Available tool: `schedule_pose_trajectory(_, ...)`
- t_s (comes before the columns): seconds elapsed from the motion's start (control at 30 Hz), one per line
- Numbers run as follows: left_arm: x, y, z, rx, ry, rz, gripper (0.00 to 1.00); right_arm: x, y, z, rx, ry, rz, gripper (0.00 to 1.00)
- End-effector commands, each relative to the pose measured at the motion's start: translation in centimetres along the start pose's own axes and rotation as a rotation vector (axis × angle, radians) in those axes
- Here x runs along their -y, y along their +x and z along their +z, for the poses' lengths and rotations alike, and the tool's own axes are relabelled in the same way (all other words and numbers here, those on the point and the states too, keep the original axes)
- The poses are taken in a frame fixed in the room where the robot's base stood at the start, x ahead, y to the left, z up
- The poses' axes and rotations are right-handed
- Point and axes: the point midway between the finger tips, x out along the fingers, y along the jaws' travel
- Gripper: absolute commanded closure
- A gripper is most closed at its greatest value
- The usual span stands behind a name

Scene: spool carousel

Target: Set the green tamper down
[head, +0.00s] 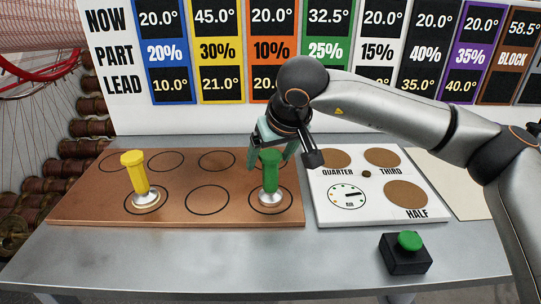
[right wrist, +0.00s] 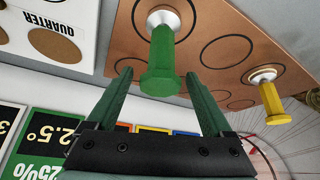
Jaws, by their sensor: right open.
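The green tamper (head: 269,175) stands upright on a ring outline at the right front of the brown board (head: 180,217). It also shows in the right wrist view (right wrist: 160,62), with its silver foot on the board. My right gripper (head: 272,158) is open around or just beside the tamper's handle top. In the right wrist view its two fingers (right wrist: 165,95) are spread wide, with the handle between them and gaps on both sides. My left gripper is not in view.
A yellow tamper (head: 138,175) stands on another ring at the left of the board. A white panel (head: 375,216) with cork discs and a dial lies right of the board. A black box with a green button (head: 408,241) sits in front. Several board rings are empty.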

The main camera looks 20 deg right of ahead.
Motion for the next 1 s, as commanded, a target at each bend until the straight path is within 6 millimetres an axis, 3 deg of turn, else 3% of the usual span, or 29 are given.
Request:
schedule_pose_trajectory(0.27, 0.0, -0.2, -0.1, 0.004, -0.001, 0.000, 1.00, 0.0, -1.1, -0.3, -0.003, 0.000, 0.001, 0.15)
schedule_pose_trajectory(0.7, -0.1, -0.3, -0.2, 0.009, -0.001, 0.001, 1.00, 0.0, -10.0, -0.3, -0.003, -0.001, 0.000, 0.15)
schedule_pose_trajectory(1.0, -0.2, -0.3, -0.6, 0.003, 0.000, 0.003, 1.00, 0.0, -12.3, -0.2, 0.000, -0.002, 0.000, 0.15)
